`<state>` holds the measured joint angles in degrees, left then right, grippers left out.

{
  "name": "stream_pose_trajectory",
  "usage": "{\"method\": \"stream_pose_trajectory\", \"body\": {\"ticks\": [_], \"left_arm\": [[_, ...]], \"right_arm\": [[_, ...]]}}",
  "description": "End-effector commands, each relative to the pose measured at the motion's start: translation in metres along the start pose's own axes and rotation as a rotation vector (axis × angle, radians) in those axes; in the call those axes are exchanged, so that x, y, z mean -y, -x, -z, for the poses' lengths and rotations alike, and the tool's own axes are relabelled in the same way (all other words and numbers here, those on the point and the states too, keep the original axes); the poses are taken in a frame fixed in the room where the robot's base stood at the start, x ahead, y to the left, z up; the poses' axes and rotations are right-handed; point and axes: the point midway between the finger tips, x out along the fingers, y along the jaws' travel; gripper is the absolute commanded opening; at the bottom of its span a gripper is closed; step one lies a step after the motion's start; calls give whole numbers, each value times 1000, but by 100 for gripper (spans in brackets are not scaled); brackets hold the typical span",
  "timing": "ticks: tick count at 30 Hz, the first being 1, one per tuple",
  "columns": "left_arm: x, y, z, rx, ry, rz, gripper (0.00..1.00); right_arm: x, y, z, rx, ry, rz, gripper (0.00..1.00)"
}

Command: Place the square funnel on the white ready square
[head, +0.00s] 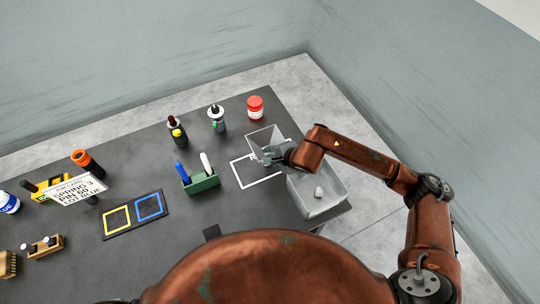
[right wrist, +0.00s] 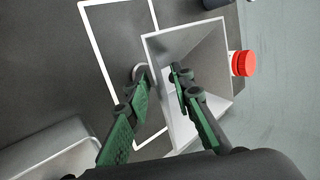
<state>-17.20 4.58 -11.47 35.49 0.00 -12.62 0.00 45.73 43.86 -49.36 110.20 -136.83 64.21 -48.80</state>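The square funnel (head: 266,137), grey with a pale square rim, is at the far right part of the table. It overlaps the far side of the white ready square (head: 236,175), a white outline on the dark top. In the right wrist view the funnel (right wrist: 215,50) covers part of the outline (right wrist: 98,50). My right gripper (right wrist: 157,78) has its green fingers apart, one inside the funnel's mouth and one outside its wall. I cannot tell whether they touch it. In the head view the right gripper (head: 268,154) partly hides the funnel. My left gripper is not in view.
A grey bin (head: 333,207) with a pale lump stands right of the outline. A red-lidded jar (head: 255,108) is behind the funnel. A green holder (head: 203,184) with pens stands to the left, near bottles (head: 216,120) and a yellow-and-blue framed mat (head: 133,215).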

Motion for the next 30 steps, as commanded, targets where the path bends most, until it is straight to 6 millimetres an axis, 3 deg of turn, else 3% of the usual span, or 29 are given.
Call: {"method": "stream_pose_trajectory", "body": {"ticks": [12, 18, 30], "left_arm": [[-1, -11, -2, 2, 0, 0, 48], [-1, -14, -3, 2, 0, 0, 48], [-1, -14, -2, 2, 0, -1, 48]], "right_arm": [[0, 80, 1, -1, 2, 3, 22], [0, 109, 0, -1, 1, 1, 22], [0, 121, 0, 0, 0, 1, 22]]}}
